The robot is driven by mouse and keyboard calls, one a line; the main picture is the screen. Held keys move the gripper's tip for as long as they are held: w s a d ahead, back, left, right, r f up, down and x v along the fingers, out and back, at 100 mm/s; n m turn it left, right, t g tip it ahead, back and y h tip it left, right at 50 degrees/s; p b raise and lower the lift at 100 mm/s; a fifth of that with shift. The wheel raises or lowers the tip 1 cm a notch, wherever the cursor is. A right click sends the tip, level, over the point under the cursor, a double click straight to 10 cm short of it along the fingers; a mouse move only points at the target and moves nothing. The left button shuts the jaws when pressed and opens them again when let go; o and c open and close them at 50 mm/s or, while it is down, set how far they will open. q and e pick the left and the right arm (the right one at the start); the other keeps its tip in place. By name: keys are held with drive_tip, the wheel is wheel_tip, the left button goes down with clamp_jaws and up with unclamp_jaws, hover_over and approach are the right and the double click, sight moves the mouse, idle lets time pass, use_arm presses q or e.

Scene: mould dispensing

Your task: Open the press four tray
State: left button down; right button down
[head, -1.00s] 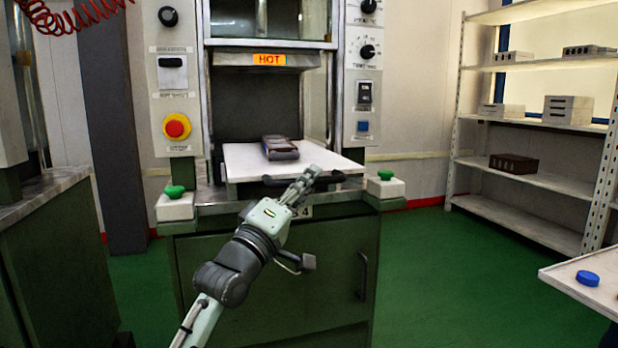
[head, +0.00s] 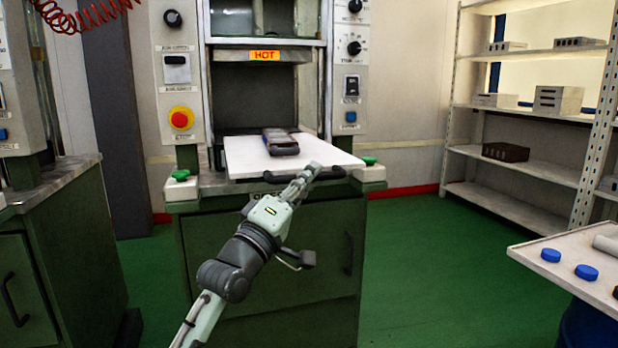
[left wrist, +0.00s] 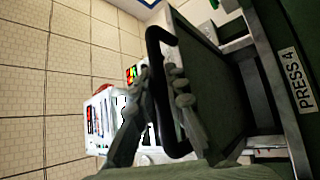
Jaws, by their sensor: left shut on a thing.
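The press tray (head: 240,155) is a white plate that sticks out of the front of the press (head: 253,105), with a dark mould (head: 281,142) lying on it. Its black handle (head: 277,178) runs along the front edge. My left gripper (head: 307,175) is shut on this handle near its right part. In the left wrist view the handle (left wrist: 153,45) is a black bar between the fingers (left wrist: 160,95), and a label on the press (left wrist: 297,82) reads PRESS 4. My right gripper is not in view.
A red and yellow stop button (head: 181,118) and green buttons (head: 180,175) flank the tray. A side table (head: 540,255) with blue caps (head: 586,272) stands at the right. Shelves (head: 510,168) stand behind. Green floor (head: 430,260) is clear between.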

use_arm(q)
drive_tip(key=c, duration=1.5)
unclamp_jaws()
drive_tip(key=shift+c, duration=0.2)
drive_tip(key=shift+s+a, duration=0.1)
drive_tip(key=v, duration=1.1)
drive_tip(key=shift+s+a, duration=0.15)
drive_tip(key=shift+s, duration=0.2)
drive_tip(key=shift+f, duration=0.15)
